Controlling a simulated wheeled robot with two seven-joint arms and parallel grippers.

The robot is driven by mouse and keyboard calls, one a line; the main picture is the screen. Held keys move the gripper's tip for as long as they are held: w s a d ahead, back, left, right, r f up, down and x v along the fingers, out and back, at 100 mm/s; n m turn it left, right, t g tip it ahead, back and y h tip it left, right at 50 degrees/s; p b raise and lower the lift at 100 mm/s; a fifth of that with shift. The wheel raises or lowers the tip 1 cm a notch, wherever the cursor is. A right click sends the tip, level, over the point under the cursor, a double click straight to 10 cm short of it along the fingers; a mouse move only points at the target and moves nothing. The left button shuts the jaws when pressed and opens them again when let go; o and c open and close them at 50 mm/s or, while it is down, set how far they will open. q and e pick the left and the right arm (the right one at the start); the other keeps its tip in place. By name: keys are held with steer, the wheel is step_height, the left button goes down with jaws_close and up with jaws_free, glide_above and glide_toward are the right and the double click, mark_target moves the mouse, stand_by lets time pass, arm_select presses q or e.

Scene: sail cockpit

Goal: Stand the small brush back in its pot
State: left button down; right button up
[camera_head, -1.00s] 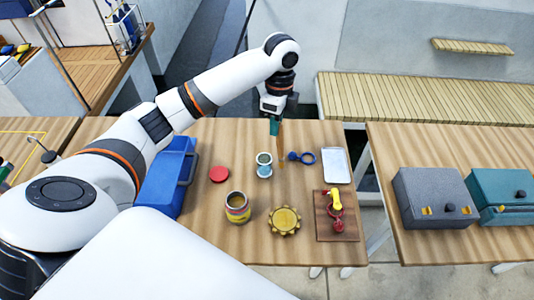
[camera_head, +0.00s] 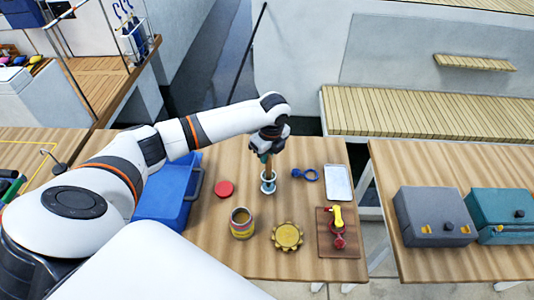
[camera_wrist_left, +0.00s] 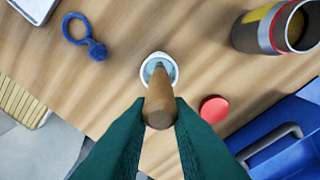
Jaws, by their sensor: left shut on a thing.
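The small pot (camera_head: 268,188) is pale with a blue band and stands on the wooden table, below my left gripper (camera_head: 266,157). It also shows in the left wrist view (camera_wrist_left: 147,75), just beyond the brush. My left gripper is shut on the small brush (camera_wrist_left: 158,106), whose brown wooden handle shows between the green fingers. The brush is roughly upright, and its lower end lines up with the pot's mouth. I cannot tell how far it is inside. The fingers and handle hide part of the pot. My right gripper is not in view.
A red lid (camera_head: 224,189) and a blue toolbox (camera_head: 165,198) lie left of the pot. An open striped tin (camera_head: 242,229) and a yellow toothed disc (camera_head: 287,236) stand nearer. A blue ring piece (camera_head: 307,174) and white tray (camera_head: 338,182) lie right.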

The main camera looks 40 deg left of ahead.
arm_select(q)
steer(key=shift+f, duration=0.35)
steer(key=c, duration=1.3)
jaws_free()
steer(key=shift+c, duration=0.2)
step_height(320, 180, up, 12)
steer(key=d+b, duration=0.1)
steer(key=b, duration=0.1)
steer(key=shift+s+d, duration=0.15)
steer(key=shift+d, duration=0.1)
